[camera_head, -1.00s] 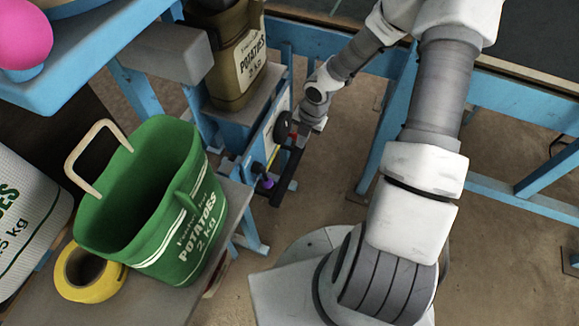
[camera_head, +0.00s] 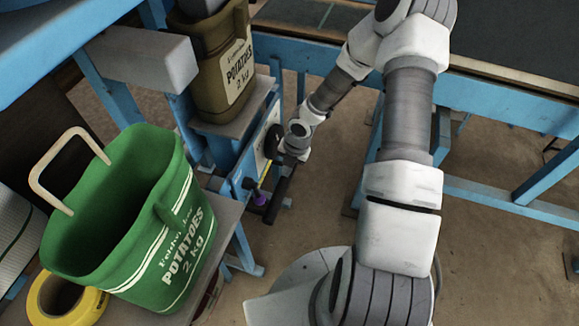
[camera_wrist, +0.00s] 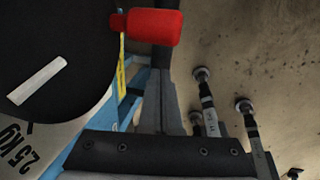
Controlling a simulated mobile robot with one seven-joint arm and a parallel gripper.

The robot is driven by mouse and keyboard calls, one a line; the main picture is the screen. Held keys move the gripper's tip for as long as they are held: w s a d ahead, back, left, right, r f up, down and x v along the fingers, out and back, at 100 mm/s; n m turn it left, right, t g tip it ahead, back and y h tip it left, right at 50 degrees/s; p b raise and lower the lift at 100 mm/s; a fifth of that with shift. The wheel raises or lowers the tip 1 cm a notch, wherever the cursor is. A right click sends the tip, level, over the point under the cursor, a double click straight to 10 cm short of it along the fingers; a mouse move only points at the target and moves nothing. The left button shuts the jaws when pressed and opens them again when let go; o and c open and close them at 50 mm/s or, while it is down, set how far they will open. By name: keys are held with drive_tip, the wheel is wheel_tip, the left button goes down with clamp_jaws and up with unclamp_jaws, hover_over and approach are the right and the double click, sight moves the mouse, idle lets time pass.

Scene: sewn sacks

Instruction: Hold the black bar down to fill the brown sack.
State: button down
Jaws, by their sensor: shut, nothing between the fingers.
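The brown sack (camera_head: 225,75), printed "POTATOES 2 kg", stands upright on a small grey platform under a grey spout (camera_head: 197,6). The black bar (camera_head: 278,198) sticks out low at the front of the blue stand. My gripper (camera_head: 289,160) is shut and empty, at the bar's inner end. The head view does not show clearly whether it touches the bar. The sack's inside is hidden. In the wrist view, a black round dial (camera_wrist: 50,35) with a white pointer and a red cylinder (camera_wrist: 154,26) are close in front.
A green potato sack (camera_head: 135,225) with a pale handle stands open on a shelf at the left. A yellow tape roll (camera_head: 62,302) lies beside it, near a white sack (camera_head: 18,235). A blue frame (camera_head: 490,190) runs along the right; the floor (camera_head: 475,240) between is bare.

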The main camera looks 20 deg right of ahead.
sight(282, 185)
drive_tip(key=f+b, duration=0.1)
drive_tip(key=f, duration=0.1)
drive_tip(key=f+b, duration=0.1)
drive_tip(key=f, duration=0.1)
drive_tip(key=a+f+b, duration=0.1)
drive_tip(key=f, duration=0.1)
drive_tip(key=shift+w+f, duration=0.4)
